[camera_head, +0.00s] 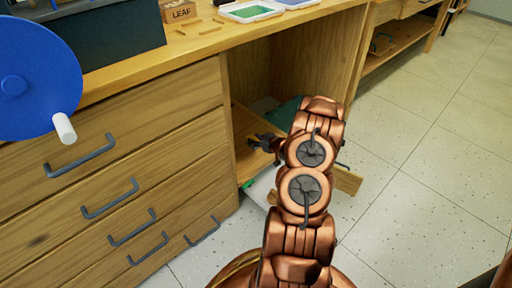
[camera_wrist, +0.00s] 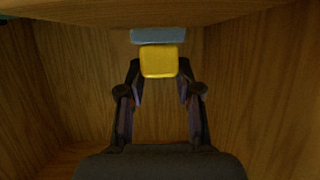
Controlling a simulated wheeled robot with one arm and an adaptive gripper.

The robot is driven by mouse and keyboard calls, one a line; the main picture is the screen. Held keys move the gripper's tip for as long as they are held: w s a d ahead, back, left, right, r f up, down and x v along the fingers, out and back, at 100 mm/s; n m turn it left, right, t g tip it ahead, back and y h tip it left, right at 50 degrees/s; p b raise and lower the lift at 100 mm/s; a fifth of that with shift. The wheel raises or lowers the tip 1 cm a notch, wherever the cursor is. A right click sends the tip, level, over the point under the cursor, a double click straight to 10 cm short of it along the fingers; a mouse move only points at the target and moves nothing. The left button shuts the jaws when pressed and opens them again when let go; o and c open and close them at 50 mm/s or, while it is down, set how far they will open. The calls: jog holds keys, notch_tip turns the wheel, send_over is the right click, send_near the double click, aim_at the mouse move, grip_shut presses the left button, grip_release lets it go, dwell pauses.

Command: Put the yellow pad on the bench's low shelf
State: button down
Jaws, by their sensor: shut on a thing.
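The yellow pad (camera_wrist: 159,61) is a small rounded yellow block held between the fingertips of my gripper (camera_wrist: 160,75) in the wrist view. In the head view my gripper (camera_head: 264,143) reaches into the open bay of the wooden bench (camera_head: 300,45), at the low shelf (camera_head: 245,128). The pad cannot be made out there. The wrist view shows wooden walls (camera_wrist: 80,75) around the gripper. I cannot tell whether the pad touches the shelf.
A blue-grey block (camera_wrist: 158,36) shows just beyond the pad. A dark green thing (camera_head: 285,112) lies deeper in the bay. Drawers with handles (camera_head: 110,198) stand left of it. A blue disc with a white knob (camera_head: 38,80) is at the left. Floor at right is clear.

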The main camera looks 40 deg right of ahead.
notch_tip(320, 180, down, 4)
jog(key=shift+a+r+b, duration=0.1)
jog(key=shift+r+b, duration=0.1)
jog(key=shift+b, duration=0.55)
jog(key=shift+r, duration=0.1)
jog(key=c, duration=0.8)
grip_release()
jog(key=shift+s+r+p, duration=0.25)
jog(key=shift+s+p, duration=0.05)
jog(key=p+v, duration=0.4)
jog(key=v, duration=0.7)
jog(key=shift+s, duration=0.25)
